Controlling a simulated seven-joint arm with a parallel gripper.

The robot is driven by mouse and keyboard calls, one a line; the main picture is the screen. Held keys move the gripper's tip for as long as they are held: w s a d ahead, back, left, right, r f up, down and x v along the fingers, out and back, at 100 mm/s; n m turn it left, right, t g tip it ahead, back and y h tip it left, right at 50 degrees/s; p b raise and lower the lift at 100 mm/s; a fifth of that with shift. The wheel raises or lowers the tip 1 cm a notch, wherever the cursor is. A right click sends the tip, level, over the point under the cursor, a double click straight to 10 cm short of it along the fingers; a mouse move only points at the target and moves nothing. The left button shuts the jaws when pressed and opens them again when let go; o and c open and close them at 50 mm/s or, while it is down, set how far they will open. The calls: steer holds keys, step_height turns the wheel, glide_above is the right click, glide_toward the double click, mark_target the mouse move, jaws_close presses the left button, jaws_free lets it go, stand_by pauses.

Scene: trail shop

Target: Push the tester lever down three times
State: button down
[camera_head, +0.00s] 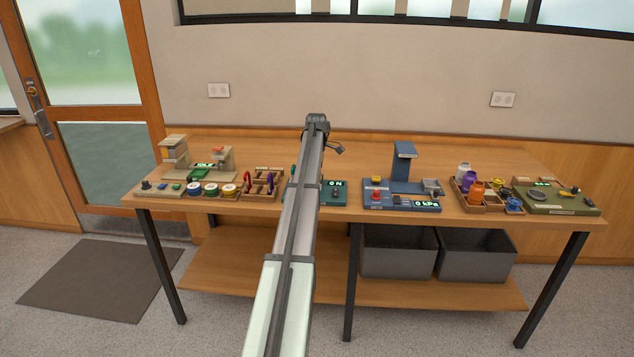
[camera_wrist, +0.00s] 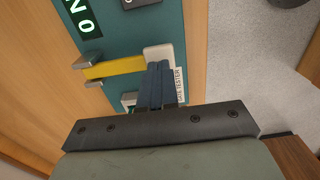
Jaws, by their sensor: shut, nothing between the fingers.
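The teal gate tester (camera_head: 333,195) stands on the bench, partly hidden behind my arm; its display reads 0 N. In the wrist view the teal face (camera_wrist: 120,45) fills the upper middle, with the display (camera_wrist: 82,20) at top left. A yellow lever bar (camera_wrist: 115,67) runs from a grey metal bracket (camera_wrist: 88,60) to a pale end block (camera_wrist: 158,52). My gripper (camera_wrist: 161,70) is shut and empty, its dark blue fingers at the pale block's lower edge. I cannot tell whether they touch it. The head view hides the fingers.
A blue device (camera_head: 400,190) with a 0 kPa display stands right of the tester. A wooden rack (camera_head: 265,186) with coloured carabiners stands left. Bottles in a tray (camera_head: 475,197) and a green device (camera_head: 555,200) are farther right. The bench (camera_head: 360,160) behind is mostly clear.

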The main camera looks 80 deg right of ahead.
steer(key=shift+f, duration=0.15)
steer(key=shift+f, duration=1.6)
stand_by(0.8)
steer(key=shift+r, duration=1.8)
steer(key=shift+r, duration=0.1)
steer(key=shift+r, duration=2.4)
